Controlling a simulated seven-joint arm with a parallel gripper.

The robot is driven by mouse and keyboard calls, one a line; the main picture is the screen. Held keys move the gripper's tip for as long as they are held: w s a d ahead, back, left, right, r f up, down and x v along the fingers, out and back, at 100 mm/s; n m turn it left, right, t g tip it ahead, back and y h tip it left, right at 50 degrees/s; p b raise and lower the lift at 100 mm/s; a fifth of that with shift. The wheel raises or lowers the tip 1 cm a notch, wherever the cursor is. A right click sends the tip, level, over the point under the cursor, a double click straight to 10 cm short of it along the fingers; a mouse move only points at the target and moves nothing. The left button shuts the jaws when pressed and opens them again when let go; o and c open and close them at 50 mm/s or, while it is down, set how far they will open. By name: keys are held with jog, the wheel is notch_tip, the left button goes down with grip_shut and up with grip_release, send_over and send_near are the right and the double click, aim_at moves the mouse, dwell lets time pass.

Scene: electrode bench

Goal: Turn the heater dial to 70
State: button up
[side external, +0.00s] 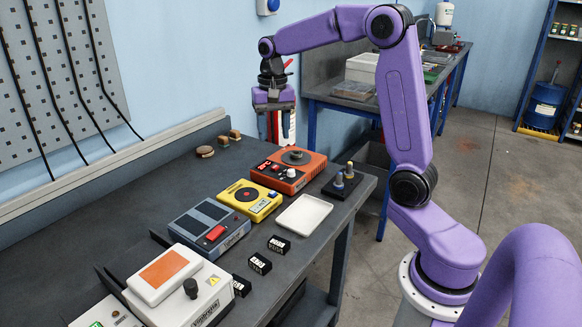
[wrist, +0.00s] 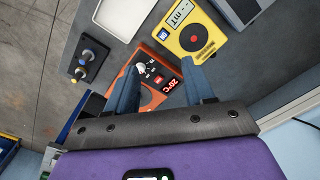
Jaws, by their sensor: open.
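The orange heater (side external: 314,162) sits on the dark bench in the side view, with a dark round plate on top. Its white dial (side external: 291,172) is on the near face. In the wrist view the heater (wrist: 152,53) lies partly behind my fingers, with the white dial (wrist: 141,68) close to the left fingertip. Its red display (wrist: 168,86) reads about 20°C. The dial's pointer is too small to read. My gripper (side external: 275,137) is open and empty, pointing down above the heater and clear of it; its fingers (wrist: 164,74) frame the heater.
A yellow device (side external: 248,197) is beside the heater, with a grey device (side external: 210,228) beyond it. A white tray (side external: 304,213) and a black stand with two posts (side external: 342,182) are nearby. Several small black labelled blocks (side external: 260,263) lie along the near edge.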

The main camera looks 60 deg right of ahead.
aim_at(291, 170)
jog(key=w+d+m, duration=0.2)
jog(key=d+m, duration=0.3)
jog(key=d, duration=0.6)
notch_tip(291, 170, down, 17)
jog(key=shift+a, duration=0.1)
grip_shut()
